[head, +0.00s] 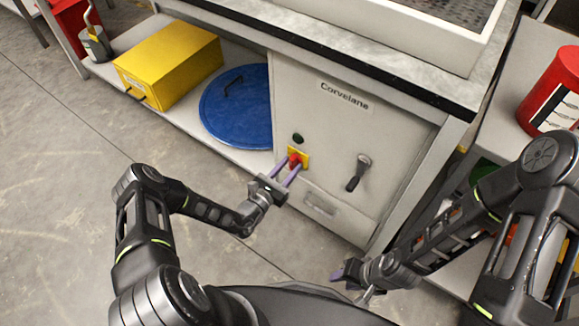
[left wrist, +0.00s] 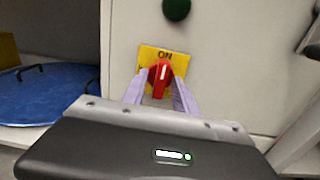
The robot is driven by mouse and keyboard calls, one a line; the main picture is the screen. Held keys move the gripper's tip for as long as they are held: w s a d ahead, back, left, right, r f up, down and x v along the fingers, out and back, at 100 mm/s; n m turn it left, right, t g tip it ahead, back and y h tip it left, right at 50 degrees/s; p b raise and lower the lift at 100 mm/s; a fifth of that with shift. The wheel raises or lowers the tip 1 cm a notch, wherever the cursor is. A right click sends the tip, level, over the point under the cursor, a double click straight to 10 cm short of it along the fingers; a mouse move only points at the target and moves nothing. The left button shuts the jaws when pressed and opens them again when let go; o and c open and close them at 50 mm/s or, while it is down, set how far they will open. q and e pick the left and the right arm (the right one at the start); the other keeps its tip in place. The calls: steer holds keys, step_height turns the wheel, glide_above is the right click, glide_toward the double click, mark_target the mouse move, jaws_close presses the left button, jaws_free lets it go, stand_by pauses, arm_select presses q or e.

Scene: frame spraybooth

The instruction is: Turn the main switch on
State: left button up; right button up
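The main switch is a red rotary knob (left wrist: 160,77) on a yellow plate (left wrist: 176,58) marked ON at its top. The knob's white mark points roughly up. It also shows as a red knob (head: 295,160) in the head view, on the front of the grey Corvelane cabinet (head: 340,130). My left gripper (head: 287,171) is at the knob, with its purple fingers on either side of it. In the left wrist view the fingers (left wrist: 160,85) stand apart around the knob; whether they touch it is unclear. My right gripper (head: 345,272) is low, right of the switch; its finger opening is unclear.
A dark green round button (head: 298,138) sits above the switch. A black lever handle (head: 358,173) is to its right. A blue round lid (head: 238,108) and a yellow box (head: 168,64) are on the shelf at left. A red can (head: 552,92) stands at right.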

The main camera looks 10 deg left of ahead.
arm_select(q)
steer(key=p+v, duration=0.1)
steer(key=v, duration=0.7)
stand_by(0.7)
